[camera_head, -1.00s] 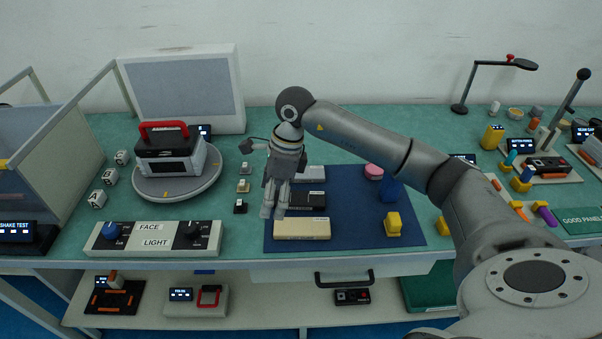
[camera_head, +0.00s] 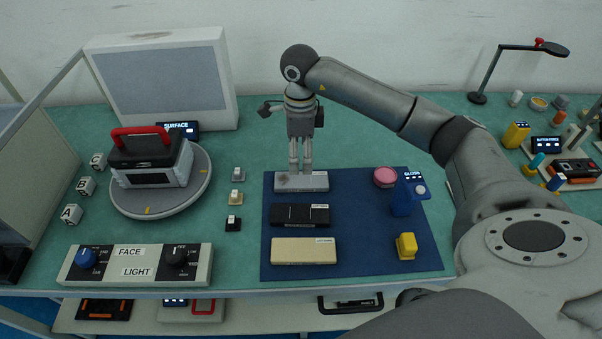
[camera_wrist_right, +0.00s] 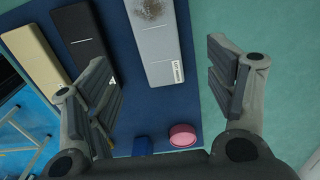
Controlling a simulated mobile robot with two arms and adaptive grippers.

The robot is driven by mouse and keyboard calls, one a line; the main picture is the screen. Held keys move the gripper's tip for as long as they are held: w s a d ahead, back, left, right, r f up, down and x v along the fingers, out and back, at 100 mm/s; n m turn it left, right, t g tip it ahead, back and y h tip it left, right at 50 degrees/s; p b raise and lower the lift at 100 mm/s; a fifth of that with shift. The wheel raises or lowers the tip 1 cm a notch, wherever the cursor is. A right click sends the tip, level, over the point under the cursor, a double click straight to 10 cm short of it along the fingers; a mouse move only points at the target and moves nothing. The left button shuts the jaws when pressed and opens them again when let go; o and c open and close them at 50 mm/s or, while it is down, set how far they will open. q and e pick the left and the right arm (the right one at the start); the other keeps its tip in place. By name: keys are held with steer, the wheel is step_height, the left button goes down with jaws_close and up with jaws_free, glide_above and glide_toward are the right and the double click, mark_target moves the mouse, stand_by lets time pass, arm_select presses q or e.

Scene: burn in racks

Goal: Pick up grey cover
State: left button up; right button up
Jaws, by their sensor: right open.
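The grey cover (camera_head: 290,182) lies flat at the back of the blue mat (camera_head: 355,240), with a dark speckled patch on it. In the right wrist view the grey cover (camera_wrist_right: 157,40) sits between and beyond the finger tips. My right gripper (camera_head: 301,170) points down over the grey cover in the head view, its fingertips at or just above it; contact cannot be told. In the right wrist view my right gripper (camera_wrist_right: 160,85) is wide open and empty. A black cover (camera_head: 299,215) and a cream cover (camera_head: 303,251) lie in front of the grey one. My left gripper is not in view.
A pink round pad (camera_head: 385,176), a blue gloss meter (camera_head: 404,198) and a yellow block (camera_head: 406,246) stand on the mat's right side. Small key-like blocks (camera_head: 235,198) line its left. A turntable (camera_head: 147,205) carries a red-handled device (camera_head: 150,160). A control box (camera_head: 137,265) sits front left.

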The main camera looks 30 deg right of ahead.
mark_target(301, 179)
steer(key=f, duration=0.3)
steer(key=shift+s+a, duration=0.25)
steer(key=shift+s, duration=0.15)
steer(key=shift+w+f, duration=0.1)
steer(key=shift+f, duration=0.15)
steer(key=f, duration=0.1)
steer(key=f+p, duration=0.1)
steer(key=f, duration=0.2)
steer(key=shift+d+f+p, duration=0.15)
steer(key=shift+d+p, duration=0.1)
steer(key=shift+p, duration=0.15)
steer(key=shift+f, duration=0.25)
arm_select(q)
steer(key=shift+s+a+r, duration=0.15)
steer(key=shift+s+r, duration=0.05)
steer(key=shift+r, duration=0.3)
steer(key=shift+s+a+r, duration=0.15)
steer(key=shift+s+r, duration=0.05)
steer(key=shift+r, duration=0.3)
arm_select(e)
steer(key=shift+w+f, duration=0.1)
steer(key=c, duration=1.1)
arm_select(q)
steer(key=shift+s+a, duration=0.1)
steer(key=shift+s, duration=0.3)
arm_select(e)
steer(key=shift+c, duration=0.4)
